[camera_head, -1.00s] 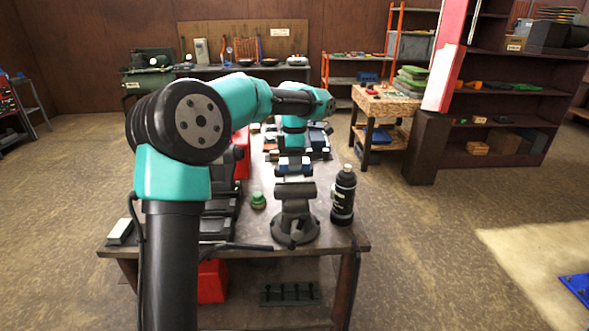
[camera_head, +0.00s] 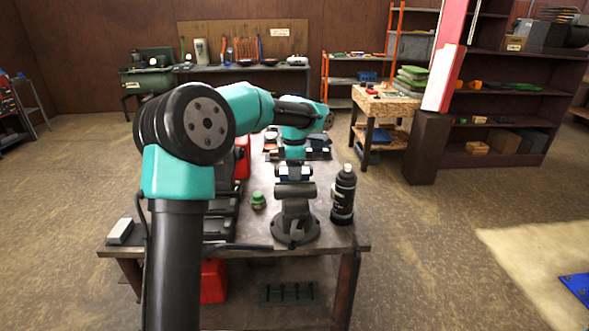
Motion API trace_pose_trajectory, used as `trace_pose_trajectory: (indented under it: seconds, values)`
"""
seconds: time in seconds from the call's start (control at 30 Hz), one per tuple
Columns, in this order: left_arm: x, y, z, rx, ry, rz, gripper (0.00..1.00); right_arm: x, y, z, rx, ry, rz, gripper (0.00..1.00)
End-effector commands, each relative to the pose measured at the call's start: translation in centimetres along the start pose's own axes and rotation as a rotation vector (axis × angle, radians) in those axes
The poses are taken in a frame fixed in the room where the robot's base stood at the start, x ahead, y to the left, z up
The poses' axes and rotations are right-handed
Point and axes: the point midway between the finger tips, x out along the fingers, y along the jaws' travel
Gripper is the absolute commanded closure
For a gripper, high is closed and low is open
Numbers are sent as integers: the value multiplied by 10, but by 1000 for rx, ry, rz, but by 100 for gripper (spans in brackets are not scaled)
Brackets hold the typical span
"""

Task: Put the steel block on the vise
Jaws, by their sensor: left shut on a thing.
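The grey vise (camera_head: 295,218) stands upright on its round base at the near right of the workbench. My left gripper (camera_head: 294,174) points down just behind and above the vise jaws, as seen from here. It is shut on what looks like the steel block, mostly hidden by the fingers. I cannot tell whether the block touches the vise. My right gripper is not in view.
A black bottle (camera_head: 343,196) stands close to the right of the vise. A small green-topped object (camera_head: 258,201) is to its left. A pale grey block (camera_head: 120,231) lies at the bench's near left corner. Black cases and red things crowd the left side.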

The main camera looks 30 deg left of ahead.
Motion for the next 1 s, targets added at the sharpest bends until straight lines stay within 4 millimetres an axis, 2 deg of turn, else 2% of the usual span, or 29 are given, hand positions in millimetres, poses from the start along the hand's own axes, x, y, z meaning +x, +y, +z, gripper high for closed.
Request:
trace_pose_trajectory:
  seconds: [0.07, 0.1, 0.33, 0.57, 0.73, 0.87, 1.0]
  values:
    - [4, -1, 0, 0, 2, -5, 91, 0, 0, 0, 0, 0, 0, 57]
    - [5, -1, 0, 0, 2, -7, 52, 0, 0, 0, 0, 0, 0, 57]
    - [7, -1, 0, 0, 4, -11, 30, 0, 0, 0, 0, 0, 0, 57]
    - [9, -2, 0, 0, 5, -16, 29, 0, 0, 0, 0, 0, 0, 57]
    - [3, -2, 1, 0, 5, -17, 29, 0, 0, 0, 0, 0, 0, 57]
    - [-14, -2, 1, 0, 3, -12, 28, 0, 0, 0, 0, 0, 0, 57]
    - [-39, -1, 1, 0, 1, -8, 28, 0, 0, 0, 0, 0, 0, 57]
